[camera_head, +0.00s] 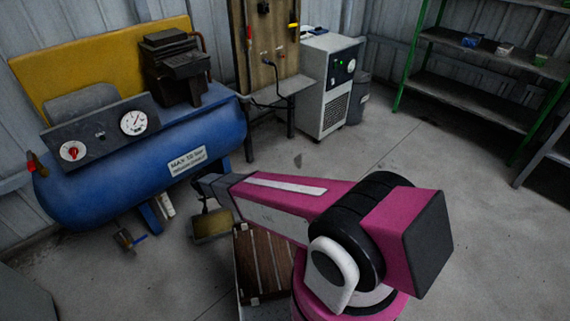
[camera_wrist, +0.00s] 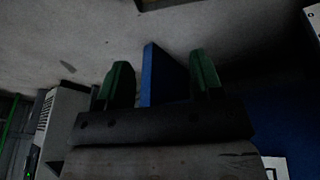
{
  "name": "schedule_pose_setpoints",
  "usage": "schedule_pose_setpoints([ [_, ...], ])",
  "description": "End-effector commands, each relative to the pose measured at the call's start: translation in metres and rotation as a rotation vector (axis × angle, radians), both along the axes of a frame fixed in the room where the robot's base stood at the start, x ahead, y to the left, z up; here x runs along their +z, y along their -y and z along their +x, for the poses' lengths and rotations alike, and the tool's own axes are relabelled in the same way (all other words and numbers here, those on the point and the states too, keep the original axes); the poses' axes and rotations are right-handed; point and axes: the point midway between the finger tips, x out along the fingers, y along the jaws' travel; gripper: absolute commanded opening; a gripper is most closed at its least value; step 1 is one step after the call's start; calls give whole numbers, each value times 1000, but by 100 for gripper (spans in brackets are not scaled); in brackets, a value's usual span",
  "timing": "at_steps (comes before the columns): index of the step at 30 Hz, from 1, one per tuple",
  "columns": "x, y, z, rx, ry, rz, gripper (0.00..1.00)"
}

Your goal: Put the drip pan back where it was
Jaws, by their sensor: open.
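My gripper (camera_head: 207,188) reaches low in front of the blue tank in the head view; its fingers are hard to make out there. In the wrist view my gripper (camera_wrist: 160,85) shows two green fingers standing apart, open. A flat blue piece (camera_wrist: 160,75) appears between them; I cannot tell whether it touches either finger or is part of the tank. An olive-yellow box-like thing (camera_head: 211,226) is just below the gripper in the head view, partly hidden. I cannot tell whether it is the drip pan; nothing else clearly looks like one.
The blue compressor tank (camera_head: 105,180) stands at left, with a drain valve (camera_head: 127,240) below. A brown slatted surface (camera_head: 262,265) lies below my arm. A grey-white dryer (camera_head: 327,85) and green-posted shelves (camera_head: 480,95) stand behind. The floor (camera_head: 480,240) at right is clear.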

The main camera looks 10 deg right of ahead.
Motion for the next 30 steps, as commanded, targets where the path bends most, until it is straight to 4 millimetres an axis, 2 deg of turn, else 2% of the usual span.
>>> schedule_pose_setpoints([
  [1, 29, 33, -4, -19, -14, -5, 60],
  [6, 96, 120, -14, -53, -79, -20, 60],
  [11, 155, 196, -37, -76, -143, -17, 60],
  [15, 203, 255, -67, -89, -196, 0, 60],
  [18, 234, 292, -92, -93, -231, 17, 60],
  [21, 258, 320, -114, -93, -259, 37, 60],
  [24, 274, 337, -131, -90, -278, 53, 60],
  [30, 286, 351, -143, -84, -293, 67, 60],
])
